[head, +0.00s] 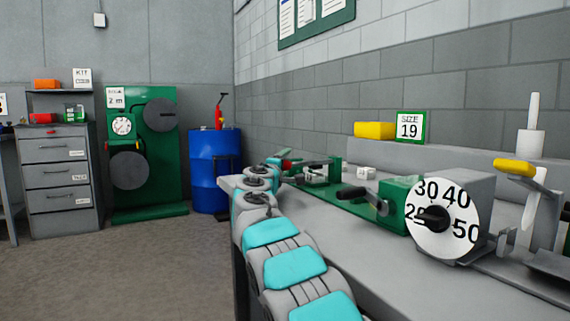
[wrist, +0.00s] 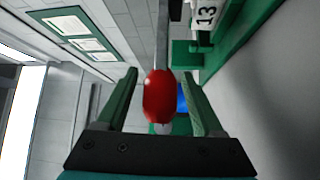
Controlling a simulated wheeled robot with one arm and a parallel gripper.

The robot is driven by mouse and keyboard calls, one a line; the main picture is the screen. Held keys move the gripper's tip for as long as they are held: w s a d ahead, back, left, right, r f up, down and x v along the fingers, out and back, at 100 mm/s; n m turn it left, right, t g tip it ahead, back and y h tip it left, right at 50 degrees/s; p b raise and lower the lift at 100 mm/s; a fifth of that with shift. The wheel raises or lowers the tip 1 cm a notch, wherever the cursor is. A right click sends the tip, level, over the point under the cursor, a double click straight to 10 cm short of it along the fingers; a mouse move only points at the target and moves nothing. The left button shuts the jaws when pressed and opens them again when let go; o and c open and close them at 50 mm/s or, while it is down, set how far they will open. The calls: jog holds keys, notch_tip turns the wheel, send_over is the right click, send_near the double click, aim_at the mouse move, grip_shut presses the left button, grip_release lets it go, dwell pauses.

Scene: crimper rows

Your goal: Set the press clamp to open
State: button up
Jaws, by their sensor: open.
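The press clamp appears to be the small green device (head: 322,172) on the far part of the bench in the head view, partly hidden by my arm. In the wrist view, a red knob (wrist: 158,97) on a grey lever rod (wrist: 163,38) lies between the fingers of my gripper (wrist: 159,76). The fingers are open, with a gap visible on both sides of the knob. In the head view my gripper is at the far end of my arm beside the clamp, too small to make out clearly. Which position the lever is set to cannot be told.
A green device with a numbered dial (head: 442,218) and black handle stands nearer on the bench (head: 410,285). A yellow box (head: 374,130) and a "SIZE 19" sign (head: 410,127) are on the ledge behind. A blue barrel (head: 212,170) stands past the bench. Floor at left is clear.

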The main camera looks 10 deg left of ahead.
grip_shut()
dwell(0.4)
dwell(0.9)
